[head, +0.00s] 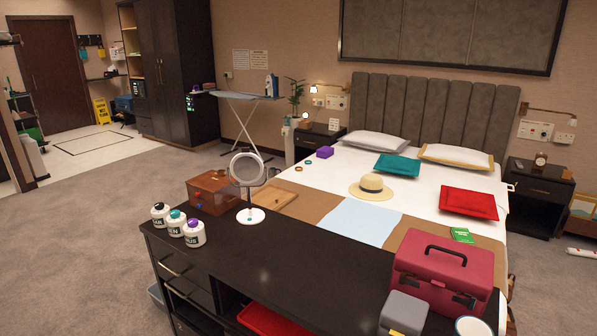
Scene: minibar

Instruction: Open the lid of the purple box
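A small purple box (325,153) sits at the far left part of the bed (330,172), near the head end. It looks like a plain closed block from here; it is too small to make out the seam of its lid or any catch. Neither my left nor my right gripper is in the head view.
A dark cabinet (290,255) stands between me and the bed. On it are a round mirror (249,172), a brown wooden box (213,190), several jars (194,232), a red toolbox (443,270) and a grey box (403,313). Carpet (80,245) is clear at left.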

